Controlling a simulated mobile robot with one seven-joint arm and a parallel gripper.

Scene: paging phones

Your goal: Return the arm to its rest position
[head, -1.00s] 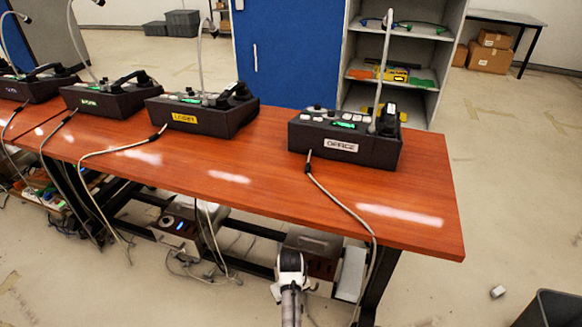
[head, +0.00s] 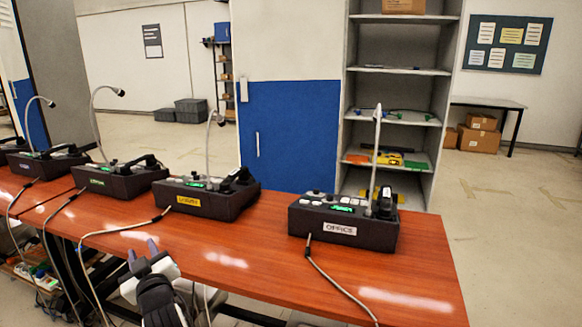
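My gripper (head: 142,251) shows at the lower left, in front of the long table's near edge and overlapping it in the picture. Its two fingertips stand apart, with nothing seen between them. My black and white wrist runs down out of the picture below it. The gripper appears apart from the paging phones. The nearest of these are a phone with a yellow label (head: 206,199) above and right of it, and a phone with a green label (head: 118,182) above it.
A paging phone labelled OPTICS (head: 343,221) stands on the right of the red-brown table (head: 270,240); another phone (head: 45,164) is at the far left. Cables hang over the near edge. A shelf unit (head: 393,70) and blue cabinet (head: 290,130) stand behind.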

